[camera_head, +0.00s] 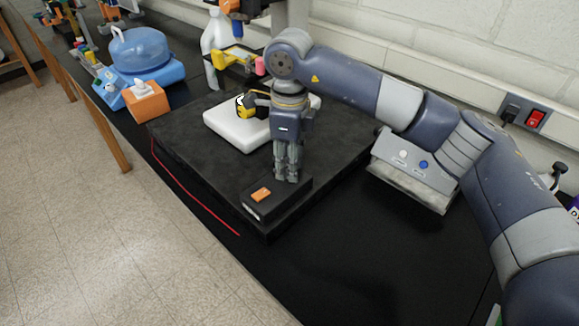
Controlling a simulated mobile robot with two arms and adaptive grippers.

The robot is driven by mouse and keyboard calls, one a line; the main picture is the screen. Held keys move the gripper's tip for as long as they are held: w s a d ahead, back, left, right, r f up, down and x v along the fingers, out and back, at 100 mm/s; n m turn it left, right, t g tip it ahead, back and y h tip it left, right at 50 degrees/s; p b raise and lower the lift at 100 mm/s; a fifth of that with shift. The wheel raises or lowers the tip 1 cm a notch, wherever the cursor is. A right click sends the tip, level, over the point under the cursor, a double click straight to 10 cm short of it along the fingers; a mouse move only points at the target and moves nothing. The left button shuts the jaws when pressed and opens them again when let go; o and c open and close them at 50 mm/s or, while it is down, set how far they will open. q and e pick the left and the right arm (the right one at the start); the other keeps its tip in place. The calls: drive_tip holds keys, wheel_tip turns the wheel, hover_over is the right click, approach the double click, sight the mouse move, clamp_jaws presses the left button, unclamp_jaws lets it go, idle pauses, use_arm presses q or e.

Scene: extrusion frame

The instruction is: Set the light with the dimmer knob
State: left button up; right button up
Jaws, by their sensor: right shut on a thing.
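A black dimmer box (283,204) with an orange rocker switch (261,194) sits at the front corner of a dark slab (215,178). My right gripper (288,178) points straight down over the back part of the box. Its fingers are shut on the dimmer knob, which they hide. A white pad (236,131) lies behind on the slab, with a small yellow and black object (246,108) on it, partly covered by my right gripper. I cannot tell which thing is the light. My left gripper is not in view.
A blue device with a clear dome (140,50) and an orange box (147,101) stand at the left. A white bottle (216,40) stands behind the slab. A grey box with buttons (412,170) is under my right arm. A red wall switch (536,119) is at right. The front bench is clear.

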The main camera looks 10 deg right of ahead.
drive_tip(key=shift+r+m, duration=0.1)
drive_tip(key=shift+m, duration=0.4)
drive_tip(key=o, duration=1.1)
drive_tip(key=shift+w, duration=0.1)
wheel_tip(320, 180, up, 12)
idle(1.3)
